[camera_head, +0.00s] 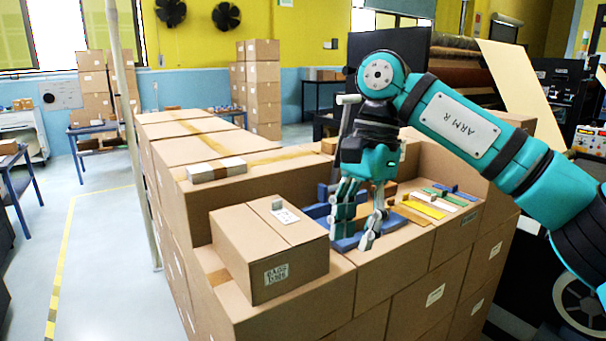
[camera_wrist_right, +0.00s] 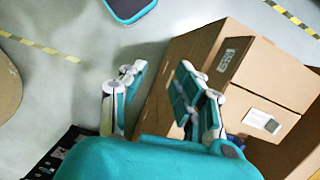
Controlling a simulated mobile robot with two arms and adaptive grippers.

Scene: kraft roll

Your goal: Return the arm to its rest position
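My right arm (camera_head: 460,125) reaches in from the right in the head view, bent at the elbow, with its wrist pointing down. My right gripper (camera_head: 354,243) hangs over the stacked cartons, just right of a closed cardboard box (camera_head: 255,245). In the right wrist view, the fingers of my right gripper (camera_wrist_right: 158,72) stand apart with nothing between them. Blue pieces (camera_head: 345,244) lie close to the fingertips in the head view; I cannot tell whether they touch. My left gripper is in neither view.
A grey block (camera_head: 277,203) and white label (camera_head: 287,216) are on the box. A yellow strip (camera_head: 422,209) and other coloured pieces lie right of the gripper. A pale bundle (camera_head: 216,170) lies on cartons behind. A pole (camera_head: 133,130) stands left. The left floor (camera_head: 105,250) is clear.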

